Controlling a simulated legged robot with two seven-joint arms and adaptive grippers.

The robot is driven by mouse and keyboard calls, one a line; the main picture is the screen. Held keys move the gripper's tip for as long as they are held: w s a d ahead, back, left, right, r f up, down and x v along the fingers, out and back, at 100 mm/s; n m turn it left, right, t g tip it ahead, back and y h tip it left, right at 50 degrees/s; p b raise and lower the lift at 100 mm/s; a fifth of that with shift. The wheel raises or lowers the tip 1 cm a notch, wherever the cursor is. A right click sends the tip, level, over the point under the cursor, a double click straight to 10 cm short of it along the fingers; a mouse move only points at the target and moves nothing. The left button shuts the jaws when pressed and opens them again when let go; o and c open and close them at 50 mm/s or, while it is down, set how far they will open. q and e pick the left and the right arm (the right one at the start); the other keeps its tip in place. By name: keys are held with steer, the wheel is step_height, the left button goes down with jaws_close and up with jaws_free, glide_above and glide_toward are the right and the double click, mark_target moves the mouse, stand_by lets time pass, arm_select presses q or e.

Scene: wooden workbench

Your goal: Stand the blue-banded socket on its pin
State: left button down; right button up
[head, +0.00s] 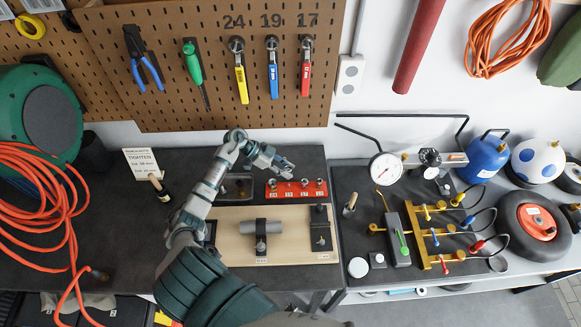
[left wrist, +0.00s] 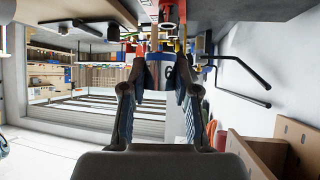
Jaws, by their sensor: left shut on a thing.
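My left gripper (head: 286,168) reaches over the far side of the bench, just above and behind the red socket rail (head: 297,194). In the left wrist view my left gripper (left wrist: 158,88) is shut on the blue-banded socket (left wrist: 157,74), a silver cylinder with a blue band and a partly seen dark figure. Both fingers press its sides. The socket is too small to make out in the head view. Several sockets or pins stand along the rail, and I cannot tell which pin is bare. My right gripper is not in view.
A light wooden board (head: 230,257) with a clamped grey cylinder (head: 278,227) lies in front of the rail. A grey tray (head: 238,184) is left of it. A pegboard (head: 210,75) with tools rises behind. A gauge and valve rig (head: 430,232) stands on the right.

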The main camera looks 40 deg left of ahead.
arm_select(q)
steer(key=f+b, duration=0.4)
steer(key=shift+d+f, duration=0.1)
steer(key=shift+d, duration=0.2)
steer(key=shift+a+f+b, duration=0.2)
steer(key=shift+f+b, duration=0.2)
steer(key=shift+b, duration=0.05)
steer(key=shift+a, duration=0.2)
steer(key=shift+d+r, duration=0.1)
steer(key=shift+d, duration=0.15)
steer(key=shift+d+r+p, duration=0.15)
steer(key=shift+d+p, duration=0.05)
steer(key=shift+p, duration=0.35)
steer(key=shift+a, duration=0.1)
